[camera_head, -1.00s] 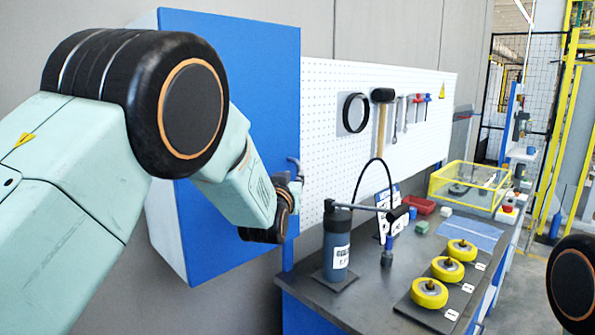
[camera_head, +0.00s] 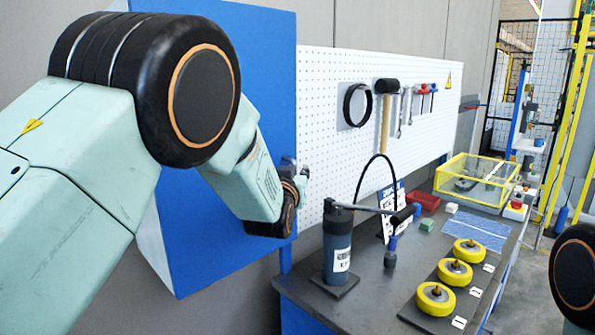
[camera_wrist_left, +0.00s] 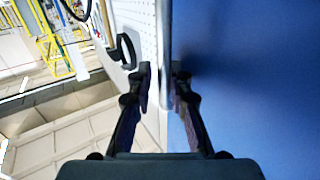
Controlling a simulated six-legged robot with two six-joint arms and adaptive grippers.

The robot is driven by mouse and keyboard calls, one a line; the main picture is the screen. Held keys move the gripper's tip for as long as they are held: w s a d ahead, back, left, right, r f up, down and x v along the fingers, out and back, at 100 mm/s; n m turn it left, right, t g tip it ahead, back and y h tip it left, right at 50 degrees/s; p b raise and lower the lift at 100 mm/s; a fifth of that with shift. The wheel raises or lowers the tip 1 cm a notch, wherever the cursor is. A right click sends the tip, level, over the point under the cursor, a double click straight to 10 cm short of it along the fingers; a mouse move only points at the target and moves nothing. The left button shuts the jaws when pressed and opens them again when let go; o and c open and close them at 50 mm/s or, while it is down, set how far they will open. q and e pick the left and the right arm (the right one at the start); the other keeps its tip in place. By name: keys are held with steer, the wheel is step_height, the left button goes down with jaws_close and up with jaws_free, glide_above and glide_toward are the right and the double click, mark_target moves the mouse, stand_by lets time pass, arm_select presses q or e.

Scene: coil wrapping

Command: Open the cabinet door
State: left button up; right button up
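The cabinet (camera_head: 220,80) hangs on the wall at the left, its blue door face looking shut. My left arm covers much of it. The grey handle (camera_head: 288,160) sits near the door's right edge. My left gripper (camera_head: 302,172) is at this handle. In the left wrist view, the handle (camera_wrist_left: 165,45) runs as an upright bar between the two fingertips of my left gripper (camera_wrist_left: 162,82). The fingers are close on either side, with the blue door (camera_wrist_left: 255,90) to the right. Whether they press on the handle cannot be told. My right gripper is out of view.
A white pegboard (camera_head: 330,120) with hanging tools adjoins the cabinet on the right. Below is a workbench (camera_head: 375,280) with a dark grey cylinder tool (camera_head: 337,245), several yellow wheels (camera_head: 436,298) and a yellow-framed clear box (camera_head: 470,180).

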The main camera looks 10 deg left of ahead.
arm_select(q)
steer(key=shift+s+a+r, duration=0.15)
steer(key=shift+s+a, duration=0.1)
steer(key=shift+s, duration=0.15)
steer(key=shift+s+a, duration=0.1)
steer(key=shift+a, duration=0.05)
steer(key=shift+c, duration=1.5)
steer(key=shift+d, duration=0.3)
jaws_close()
steer(key=shift+a, duration=0.1)
